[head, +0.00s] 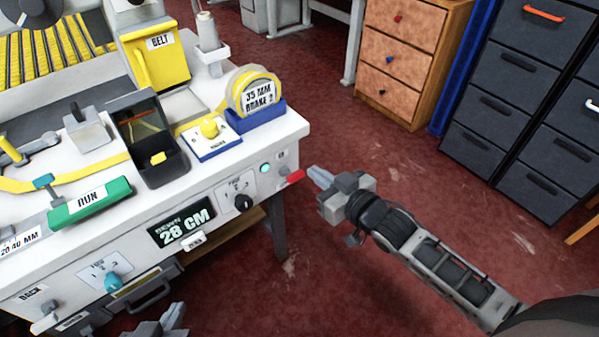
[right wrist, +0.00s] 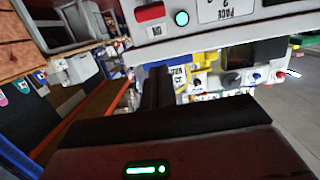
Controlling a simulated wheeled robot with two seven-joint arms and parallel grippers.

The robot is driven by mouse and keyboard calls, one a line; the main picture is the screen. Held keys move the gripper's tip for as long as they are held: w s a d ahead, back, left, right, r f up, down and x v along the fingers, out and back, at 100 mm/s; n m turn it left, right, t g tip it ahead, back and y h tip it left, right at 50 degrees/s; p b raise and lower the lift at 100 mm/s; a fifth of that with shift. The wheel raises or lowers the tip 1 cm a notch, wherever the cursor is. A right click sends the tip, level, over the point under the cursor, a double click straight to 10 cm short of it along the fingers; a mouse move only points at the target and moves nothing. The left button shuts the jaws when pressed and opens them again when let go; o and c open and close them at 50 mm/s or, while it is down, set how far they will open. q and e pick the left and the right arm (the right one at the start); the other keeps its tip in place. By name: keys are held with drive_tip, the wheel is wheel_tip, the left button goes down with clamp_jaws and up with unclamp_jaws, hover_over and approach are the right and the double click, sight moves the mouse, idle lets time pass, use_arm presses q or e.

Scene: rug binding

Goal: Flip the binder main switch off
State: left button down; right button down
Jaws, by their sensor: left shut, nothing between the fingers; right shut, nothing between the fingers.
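The main switch appears to be the red lever (head: 292,177) at the right end of the white binder's front panel. In the right wrist view, the red lever (right wrist: 150,12) and the glowing lamp (right wrist: 181,18) show at the top edge. My right gripper (head: 314,173) is shut and empty, its tips just right of the lever with a small gap; contact cannot be told. My left gripper (head: 176,314) is shut and empty at the bottom edge, partly cut off, below the panel.
Wooden drawers (head: 405,50) and dark cabinets (head: 515,90) stand behind open red floor (head: 400,170).

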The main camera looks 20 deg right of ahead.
hover_over(300, 176)
drive_tip(key=a, duration=0.1)
drive_tip(key=shift+w+f+b, duration=0.4)
drive_tip(key=shift+f+b, duration=0.05)
drive_tip(key=shift+f, duration=0.25)
drive_tip(key=f, duration=0.1)
drive_tip(key=s+f, duration=0.1)
drive_tip(key=shift+s+d+f, duration=0.1)
drive_tip(key=shift+d+f, duration=0.1)
drive_tip(key=shift+f, duration=0.2)
drive_tip(key=shift+s+d+f, duration=0.1)
drive_tip(key=shift+s+f, duration=0.1)
drive_tip(key=shift+f, duration=0.2)
use_arm(q)
drive_tip(key=shift+d+f, duration=0.1)
drive_tip(key=shift+f, duration=0.15)
use_arm(e)
drive_tip(key=shift+s+f+b, duration=0.15)
drive_tip(key=shift+f+b, duration=0.15)
drive_tip(key=shift+b, duration=0.35)
use_arm(q)
drive_tip(key=shift+f+n, duration=0.3)
drive_tip(key=shift+f, duration=0.15)
use_arm(e)
drive_tip(key=shift+t, duration=0.4)
